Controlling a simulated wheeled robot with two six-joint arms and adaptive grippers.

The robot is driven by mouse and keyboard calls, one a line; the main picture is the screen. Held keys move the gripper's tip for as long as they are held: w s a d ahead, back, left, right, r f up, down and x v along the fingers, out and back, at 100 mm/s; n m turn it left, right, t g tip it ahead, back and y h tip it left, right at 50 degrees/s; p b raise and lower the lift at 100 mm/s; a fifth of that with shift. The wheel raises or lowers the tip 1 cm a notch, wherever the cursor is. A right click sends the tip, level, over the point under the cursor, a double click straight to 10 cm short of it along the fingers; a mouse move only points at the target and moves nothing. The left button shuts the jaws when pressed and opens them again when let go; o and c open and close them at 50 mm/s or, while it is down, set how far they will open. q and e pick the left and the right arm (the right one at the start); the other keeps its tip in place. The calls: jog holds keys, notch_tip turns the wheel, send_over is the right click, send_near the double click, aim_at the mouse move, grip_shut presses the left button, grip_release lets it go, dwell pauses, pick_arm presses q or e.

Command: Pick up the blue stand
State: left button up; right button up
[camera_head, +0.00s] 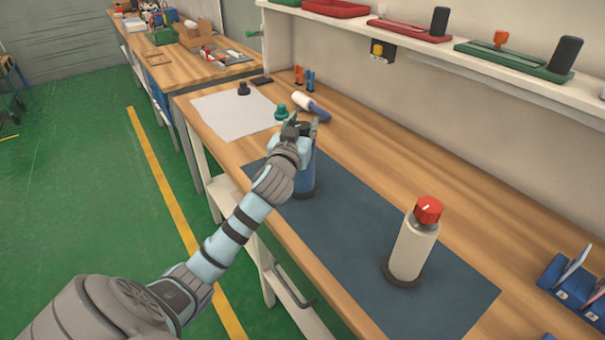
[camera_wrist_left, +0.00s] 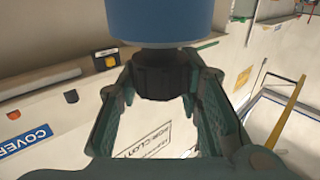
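The blue stand (camera_head: 304,172) is upright on the left part of the dark blue mat, with a dark round base. My left gripper (camera_head: 301,128) is at its top, and the wrist and hand hide part of its near side. In the left wrist view, the blue body (camera_wrist_left: 190,22) fills the top middle. A dark ribbed cap (camera_wrist_left: 163,75) on it lies between the fingers of my left gripper (camera_wrist_left: 161,72), which appear to press on both sides of it. The base appears to rest on the mat. My right gripper is in neither view.
A white cylinder with a red knob (camera_head: 415,245) stands on the mat (camera_head: 345,225) at right. A white sheet (camera_head: 228,112), a small green piece (camera_head: 281,112) and a white-and-blue tool (camera_head: 311,106) lie behind the gripper. A shelf (camera_head: 470,62) runs above the bench along the wall.

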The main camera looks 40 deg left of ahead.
pick_arm(q)
grip_shut()
jog(key=shift+r, duration=0.1)
